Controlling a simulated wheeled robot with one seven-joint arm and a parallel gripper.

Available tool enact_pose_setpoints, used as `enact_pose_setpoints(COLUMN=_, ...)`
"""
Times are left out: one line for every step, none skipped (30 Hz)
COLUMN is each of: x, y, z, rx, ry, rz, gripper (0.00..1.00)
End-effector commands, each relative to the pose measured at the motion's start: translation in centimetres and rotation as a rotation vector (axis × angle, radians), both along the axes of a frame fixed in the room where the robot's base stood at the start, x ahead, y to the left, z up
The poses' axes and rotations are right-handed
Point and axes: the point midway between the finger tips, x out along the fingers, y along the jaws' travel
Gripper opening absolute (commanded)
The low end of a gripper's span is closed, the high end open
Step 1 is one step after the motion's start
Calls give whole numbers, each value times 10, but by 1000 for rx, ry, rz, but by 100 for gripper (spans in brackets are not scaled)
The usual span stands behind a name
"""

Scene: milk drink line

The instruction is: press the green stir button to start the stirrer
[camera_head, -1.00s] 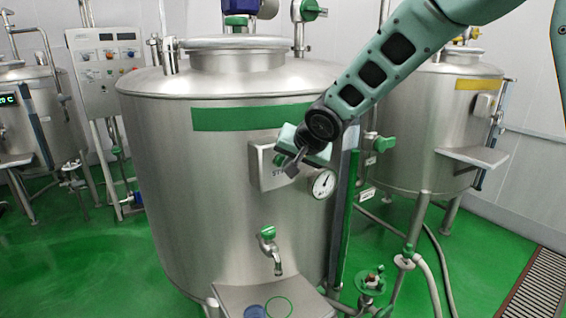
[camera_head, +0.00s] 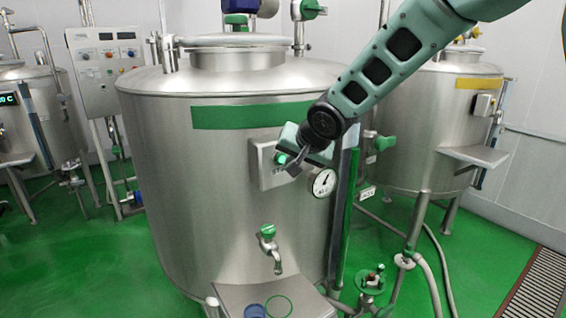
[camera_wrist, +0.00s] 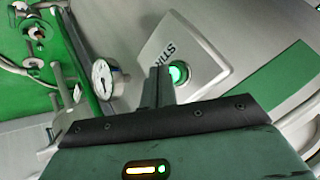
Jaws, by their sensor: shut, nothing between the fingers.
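The green stir button (camera_head: 281,159) sits on a grey metal box (camera_head: 263,172) on the front of the big steel tank (camera_head: 190,200). It glows bright green, and its glowing face also shows in the wrist view (camera_wrist: 180,74), partly behind my fingers. The box carries the letters "STIR", partly hidden. My gripper (camera_head: 292,170) is shut and empty, with its fingertips just in front of and beside the button. In the wrist view my fingertips (camera_wrist: 160,70) overlap the button's left edge; I cannot tell whether they touch it.
A round dial gauge (camera_head: 324,183) is right of the box, close to my gripper. A green-handled tap (camera_head: 269,248) is below, over a steel shelf (camera_head: 228,298) with a blue round item. Another tank (camera_head: 420,150) stands right, and a control panel (camera_head: 107,70) at the back left.

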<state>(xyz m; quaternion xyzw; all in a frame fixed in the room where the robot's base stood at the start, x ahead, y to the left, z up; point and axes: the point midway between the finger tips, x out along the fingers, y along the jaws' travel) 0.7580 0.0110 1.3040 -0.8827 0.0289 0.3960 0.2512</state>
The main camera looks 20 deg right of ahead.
Motion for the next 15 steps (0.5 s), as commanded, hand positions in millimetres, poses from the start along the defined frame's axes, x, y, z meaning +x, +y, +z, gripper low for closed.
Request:
enact_pose_setpoints(x=-3, y=-1, z=-1, rx=0, ry=0, rz=0, gripper=0)
enact_pose_setpoints(x=-4, y=-1, z=-1, rx=0, ry=0, rz=0, gripper=0)
enact_pose_setpoints(x=-5, y=-2, z=-1, rx=0, ry=0, rz=0, gripper=0)
enact_pose_setpoints(x=-5, y=-2, z=-1, rx=0, ry=0, rz=0, gripper=0)
enact_pose_setpoints(x=-6, y=-2, z=0, rx=0, ry=0, rz=0, gripper=0)
enact_pose_setpoints(x=-6, y=-2, z=0, rx=-1, ry=0, rz=1, gripper=0)
enact_pose_setpoints(x=-6, y=-2, z=0, rx=-1, ry=0, rz=1, gripper=0)
enact_pose_setpoints(x=-6, y=-2, z=0, rx=-1, ry=0, rz=1, gripper=0)
enact_pose_setpoints(x=-5, y=-2, z=0, rx=-1, ry=0, rz=1, gripper=0)
enact_pose_setpoints(x=-6, y=-2, z=0, rx=-1, ry=0, rz=1, gripper=0)
enact_pose_setpoints(x=-5, y=-2, z=0, rx=0, ry=0, rz=0, gripper=0)
enact_pose_setpoints(x=-6, y=-2, z=0, rx=0, ry=0, rz=0, gripper=0)
enact_pose_setpoints(x=-7, y=-2, z=0, rx=0, ry=0, rz=0, gripper=0)
enact_pose_setpoints(x=-8, y=-3, z=0, rx=0, ry=0, rz=0, gripper=0)
enact_pose_setpoints(x=-11, y=-4, z=-1, rx=0, ry=0, rz=0, gripper=0)
